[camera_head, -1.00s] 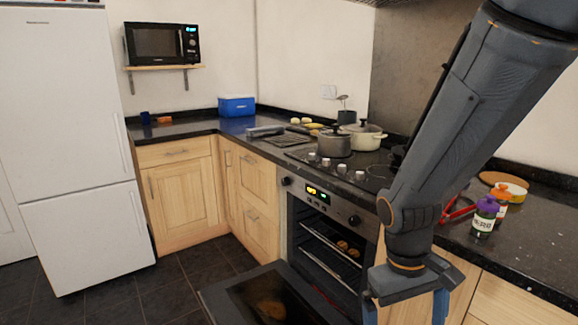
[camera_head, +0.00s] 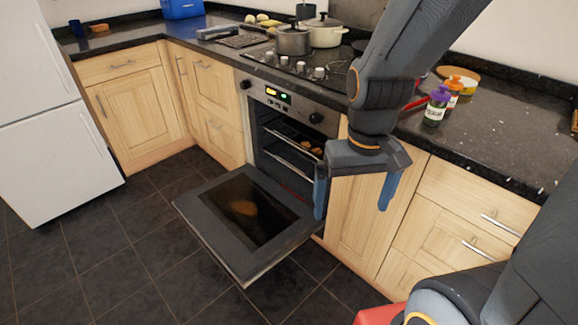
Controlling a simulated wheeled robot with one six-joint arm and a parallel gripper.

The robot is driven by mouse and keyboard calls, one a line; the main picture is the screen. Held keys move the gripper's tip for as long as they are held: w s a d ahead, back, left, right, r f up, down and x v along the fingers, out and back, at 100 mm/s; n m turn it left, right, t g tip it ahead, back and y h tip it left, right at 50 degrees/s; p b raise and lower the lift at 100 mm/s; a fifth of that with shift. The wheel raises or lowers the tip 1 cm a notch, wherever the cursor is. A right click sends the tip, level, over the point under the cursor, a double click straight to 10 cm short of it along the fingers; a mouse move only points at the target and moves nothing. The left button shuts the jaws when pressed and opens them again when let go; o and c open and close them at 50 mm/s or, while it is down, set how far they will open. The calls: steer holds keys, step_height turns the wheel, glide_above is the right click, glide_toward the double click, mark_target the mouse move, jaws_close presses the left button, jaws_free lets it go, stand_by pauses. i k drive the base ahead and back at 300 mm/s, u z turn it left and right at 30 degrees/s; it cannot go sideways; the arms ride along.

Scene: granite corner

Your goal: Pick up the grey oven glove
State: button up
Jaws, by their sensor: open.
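My gripper (camera_head: 354,196) hangs in front of the cabinet just right of the oven, its two blue fingers pointing down. It is open, with nothing between the fingers. I cannot clearly make out a grey oven glove. A small grey item (camera_head: 217,33) lies on the far counter left of the hob, too small to identify for sure. It is well away from my gripper, behind and to the left. My arm hides part of the counter and hob.
The oven door (camera_head: 245,218) is folded down open, jutting over the floor left of my gripper. Pots (camera_head: 293,41) stand on the hob. A purple-capped jar (camera_head: 437,106) stands on the right counter (camera_head: 500,135). The dark tiled floor (camera_head: 130,255) is clear at left.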

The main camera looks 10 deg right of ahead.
mark_target(201, 34)
steer(key=u, duration=0.3)
steer(key=k, duration=0.5)
steer(key=u, duration=1.25)
steer(key=i, duration=3.5)
steer(key=z, duration=1.05)
steer(key=i, duration=1.65)
steer(key=z, duration=0.85)
steer(key=i, duration=0.25)
steer(key=z, duration=0.2)
